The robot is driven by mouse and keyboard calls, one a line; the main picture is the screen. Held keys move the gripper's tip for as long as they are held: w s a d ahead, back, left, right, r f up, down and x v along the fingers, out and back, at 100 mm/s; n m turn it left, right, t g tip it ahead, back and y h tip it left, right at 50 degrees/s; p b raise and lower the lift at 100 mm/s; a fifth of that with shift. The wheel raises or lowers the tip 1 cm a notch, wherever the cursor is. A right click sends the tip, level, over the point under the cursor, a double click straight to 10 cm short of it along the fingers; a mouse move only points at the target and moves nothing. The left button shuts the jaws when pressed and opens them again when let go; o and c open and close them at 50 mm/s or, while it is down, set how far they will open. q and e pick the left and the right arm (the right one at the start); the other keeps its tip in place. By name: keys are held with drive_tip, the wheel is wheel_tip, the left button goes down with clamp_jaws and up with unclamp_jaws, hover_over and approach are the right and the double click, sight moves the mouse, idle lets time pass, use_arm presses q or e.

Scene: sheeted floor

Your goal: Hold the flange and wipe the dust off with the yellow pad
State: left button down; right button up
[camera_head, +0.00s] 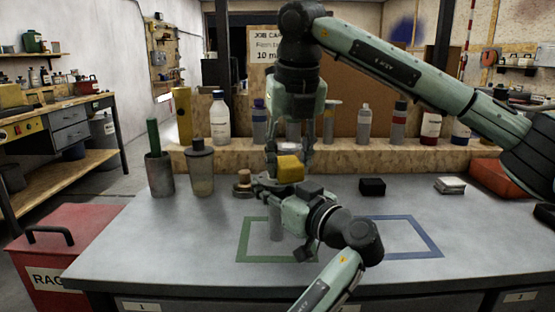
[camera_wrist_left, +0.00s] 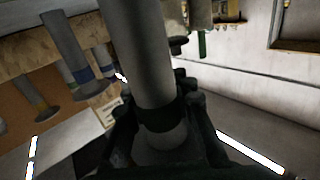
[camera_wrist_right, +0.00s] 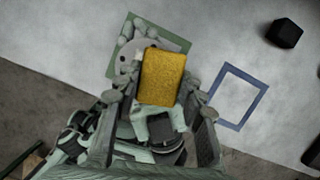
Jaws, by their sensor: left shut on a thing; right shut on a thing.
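The yellow pad (camera_head: 289,168) is held by my right gripper (camera_head: 290,150), which reaches down from above and is shut on it. The pad also shows in the right wrist view (camera_wrist_right: 162,78). My left gripper (camera_head: 272,190) is shut on the flange's grey stem (camera_wrist_left: 145,60), close below the pad. The stem's lower part (camera_head: 277,229) hangs over the green-outlined square. The flange's pale round face (camera_wrist_right: 126,62) shows partly beside the pad in the right wrist view. The pad covers part of it; whether they touch, and any dust, I cannot tell.
The bench (camera_head: 130,240) bears a green outline (camera_head: 243,240) and a blue outline (camera_head: 434,244). A black block (camera_head: 372,187), a white stack (camera_head: 450,185) and a red bin (camera_head: 497,178) stand right.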

sight(265, 176)
drive_tip(key=a, duration=0.3)
drive_tip(key=shift+a, duration=0.4)
drive_tip(key=shift+a+r, duration=0.1)
drive_tip(key=shift+a, duration=0.1)
wheel_tip(265, 176, up, 8)
idle(0.4)
use_arm(q)
drive_tip(key=c, duration=1.2)
unclamp_jaws()
